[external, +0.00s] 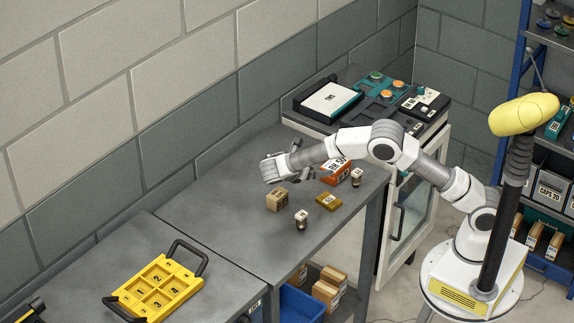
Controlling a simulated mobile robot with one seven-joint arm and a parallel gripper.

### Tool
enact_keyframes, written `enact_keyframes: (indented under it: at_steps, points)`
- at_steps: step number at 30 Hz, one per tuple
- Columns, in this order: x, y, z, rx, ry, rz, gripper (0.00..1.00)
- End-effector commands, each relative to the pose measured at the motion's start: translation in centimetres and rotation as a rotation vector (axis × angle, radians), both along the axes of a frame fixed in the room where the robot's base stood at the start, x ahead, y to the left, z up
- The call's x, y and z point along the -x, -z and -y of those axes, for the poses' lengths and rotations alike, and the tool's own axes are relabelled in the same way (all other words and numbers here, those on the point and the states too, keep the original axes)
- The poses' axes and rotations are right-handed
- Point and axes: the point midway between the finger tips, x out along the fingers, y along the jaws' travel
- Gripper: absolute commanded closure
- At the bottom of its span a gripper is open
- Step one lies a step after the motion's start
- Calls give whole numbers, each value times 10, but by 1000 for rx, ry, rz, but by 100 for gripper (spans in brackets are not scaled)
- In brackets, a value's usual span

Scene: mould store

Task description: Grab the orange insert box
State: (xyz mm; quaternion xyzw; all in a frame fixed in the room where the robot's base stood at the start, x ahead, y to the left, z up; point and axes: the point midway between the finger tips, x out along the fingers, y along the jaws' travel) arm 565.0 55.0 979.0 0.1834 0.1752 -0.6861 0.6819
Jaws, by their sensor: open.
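The orange insert box (344,178) lies on the grey workbench (215,215), with a white label bearing dark lettering on its top. My forearm crosses just above it in the picture and hides part of its far left side. My gripper (300,163) is to the left of the orange box, over the bench, with its dark fingers open. I see nothing between the fingers. The box and the gripper look apart, though the height between them is hard to judge.
Near the box are a tan box (277,200), a flat mustard box (329,201) and two small dark-and-white jars (301,220) (356,177). A yellow numbered tray (158,287) is front left. A cabinet (400,215) stands behind.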

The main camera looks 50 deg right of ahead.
Motion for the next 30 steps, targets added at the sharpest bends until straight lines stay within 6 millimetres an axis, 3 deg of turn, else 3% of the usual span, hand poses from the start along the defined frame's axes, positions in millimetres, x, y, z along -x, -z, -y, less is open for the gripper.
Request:
enact_keyframes:
  at_steps: [5, 19, 30]
  points:
    - [-2, 10, 9, 17, -7, -13, 0]
    - [-1, 56, 93, 14, -6, -11, 0]
    - [-3, 68, 117, 14, -6, -11, 0]
